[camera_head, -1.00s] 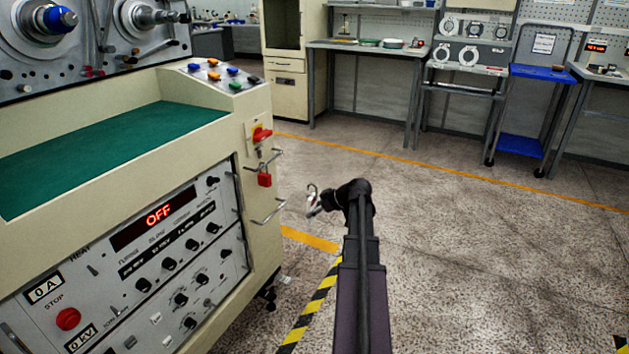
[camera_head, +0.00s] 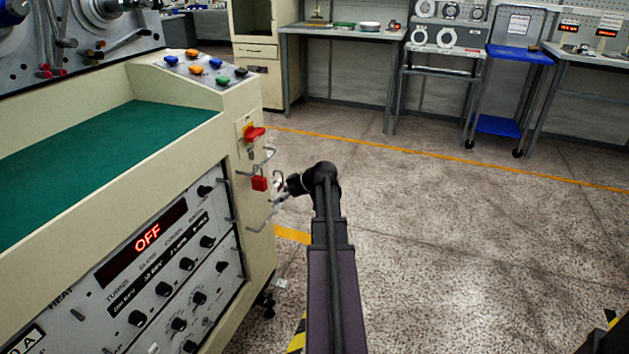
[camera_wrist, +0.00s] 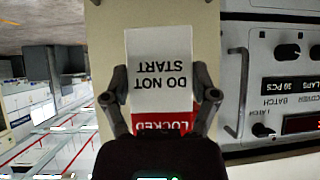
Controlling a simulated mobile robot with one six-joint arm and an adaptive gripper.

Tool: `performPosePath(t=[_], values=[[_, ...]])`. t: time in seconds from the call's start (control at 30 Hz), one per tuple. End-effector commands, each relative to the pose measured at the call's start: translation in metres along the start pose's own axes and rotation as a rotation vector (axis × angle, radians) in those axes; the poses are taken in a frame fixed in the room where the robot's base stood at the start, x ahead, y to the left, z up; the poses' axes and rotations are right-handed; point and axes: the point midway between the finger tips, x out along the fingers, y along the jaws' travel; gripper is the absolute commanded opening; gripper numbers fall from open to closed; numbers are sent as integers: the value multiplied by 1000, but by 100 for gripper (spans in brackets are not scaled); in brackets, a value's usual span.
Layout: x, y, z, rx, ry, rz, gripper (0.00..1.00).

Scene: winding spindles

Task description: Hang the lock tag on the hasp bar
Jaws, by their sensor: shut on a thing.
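The lock tag (camera_wrist: 160,72) is a flat card, white with a red band, reading "DO NOT START" and "LOCKED" upside down in the wrist view. My gripper (camera_wrist: 164,90) is shut on it, one finger at each side edge. In the head view my gripper (camera_head: 283,188) is just right of the machine's cream side panel, and the tag is too small to read there. A metal bar (camera_head: 268,158), likely the hasp bar, juts from that panel below a red switch (camera_head: 254,133). A red padlock (camera_head: 260,183) hangs beneath it. I cannot tell whether the tag touches the bar.
The winding machine (camera_head: 205,125) with its green top fills the left; its display reads OFF. A lower metal handle (camera_head: 262,218) sticks out below the padlock. Open floor (camera_head: 440,240) lies to the right. Benches and a blue cart (camera_head: 518,54) stand at the back.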

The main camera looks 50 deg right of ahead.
Motion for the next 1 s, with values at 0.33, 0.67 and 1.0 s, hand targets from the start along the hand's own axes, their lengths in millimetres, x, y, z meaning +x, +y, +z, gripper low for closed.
performPosePath(t=[0.33,0.67,1.0], values=[[-3,2,2,3,0,4,34],[-6,4,4,6,0,8,34],[-18,12,14,20,0,26,34]])
